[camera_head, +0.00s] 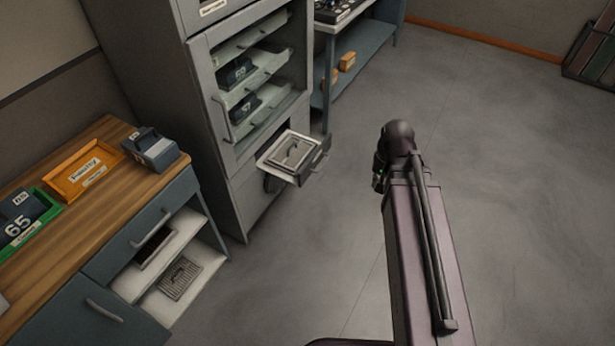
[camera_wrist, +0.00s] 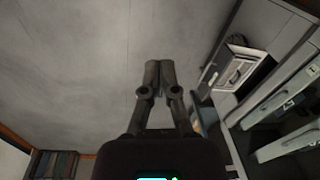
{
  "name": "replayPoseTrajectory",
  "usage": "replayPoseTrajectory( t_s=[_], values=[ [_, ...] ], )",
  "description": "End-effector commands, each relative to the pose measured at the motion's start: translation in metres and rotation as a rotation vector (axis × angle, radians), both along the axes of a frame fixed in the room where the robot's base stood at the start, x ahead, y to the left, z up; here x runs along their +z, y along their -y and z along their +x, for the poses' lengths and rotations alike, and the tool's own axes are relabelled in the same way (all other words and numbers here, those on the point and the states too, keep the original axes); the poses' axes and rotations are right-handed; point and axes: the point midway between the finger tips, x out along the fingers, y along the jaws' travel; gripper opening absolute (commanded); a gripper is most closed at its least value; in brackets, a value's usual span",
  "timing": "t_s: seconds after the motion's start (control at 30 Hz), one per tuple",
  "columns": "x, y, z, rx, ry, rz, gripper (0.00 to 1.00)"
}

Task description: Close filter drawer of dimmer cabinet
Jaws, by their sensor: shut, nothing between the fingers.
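The dimmer cabinet (camera_head: 203,120) is tall and grey and stands at the upper left centre of the head view. Its filter drawer (camera_head: 322,160) is pulled out low on the front, with a light square filter (camera_head: 292,151) lying in it. The drawer also shows at the right of the wrist view (camera_wrist: 239,66). My gripper (camera_wrist: 159,66) is shut and empty, apart from the drawer, over the floor in the wrist view. In the head view my arm stands right of the drawer, and the fingers are hidden.
A wooden-topped bench (camera_head: 75,215) stands left of the cabinet, with an orange tray (camera_head: 84,170), a green tray (camera_head: 48,206) and a dark module (camera_head: 151,148). A blue shelf unit (camera_head: 362,62) stands behind. The floor right of the cabinet is clear.

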Motion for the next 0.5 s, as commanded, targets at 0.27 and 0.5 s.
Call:
replayPoseTrajectory(
  t_s=[0.27,0.5],
  values=[
    [-0.058,-0.022,0.044,-0.281,0.011,0.123,0.0],
    [-0.096,-0.04,0.078,-0.528,-0.007,0.238,0.0]
  ],
)
